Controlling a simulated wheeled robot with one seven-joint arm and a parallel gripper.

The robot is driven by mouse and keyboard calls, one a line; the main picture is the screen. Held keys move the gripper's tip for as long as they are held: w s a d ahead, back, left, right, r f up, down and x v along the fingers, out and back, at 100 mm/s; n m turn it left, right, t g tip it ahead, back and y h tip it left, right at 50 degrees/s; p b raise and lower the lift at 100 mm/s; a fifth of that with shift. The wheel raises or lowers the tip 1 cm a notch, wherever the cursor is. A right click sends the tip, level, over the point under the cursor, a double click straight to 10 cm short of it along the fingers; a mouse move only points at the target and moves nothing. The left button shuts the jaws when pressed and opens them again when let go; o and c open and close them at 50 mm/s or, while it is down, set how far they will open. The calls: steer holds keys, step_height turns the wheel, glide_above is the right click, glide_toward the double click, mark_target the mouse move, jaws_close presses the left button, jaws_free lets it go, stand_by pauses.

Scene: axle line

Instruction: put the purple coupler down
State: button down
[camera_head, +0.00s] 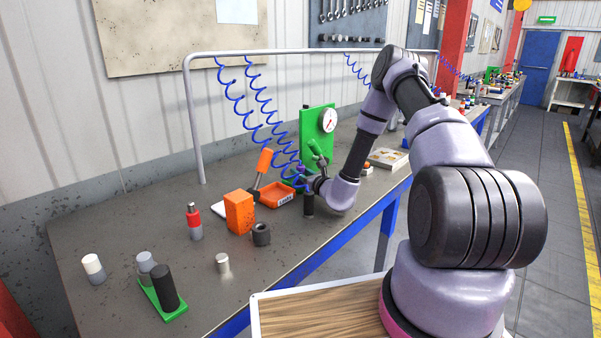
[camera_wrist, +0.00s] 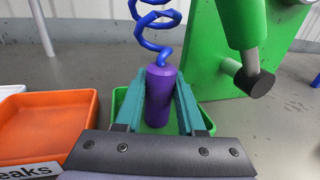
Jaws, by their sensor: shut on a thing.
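The purple coupler (camera_wrist: 161,98) stands upright between the teal fingers of my gripper (camera_wrist: 159,88) in the wrist view. My gripper is shut on it. A blue coiled hose (camera_wrist: 155,22) rises from its top. A green tray (camera_wrist: 204,118) shows behind and on both sides of the coupler. In the head view my gripper is small and partly hidden, at the bench beside the green press.
An orange tray (camera_wrist: 48,122) lies left of the green tray. The green press (camera_head: 316,135), with a dial and a lever (camera_wrist: 243,40), stands close on the right. An orange block (camera_head: 239,212) and several cylinders stand on the bench nearer the front.

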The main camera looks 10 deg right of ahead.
steer(key=c, duration=0.5)
jaws_free()
steer(key=shift+f, duration=0.1)
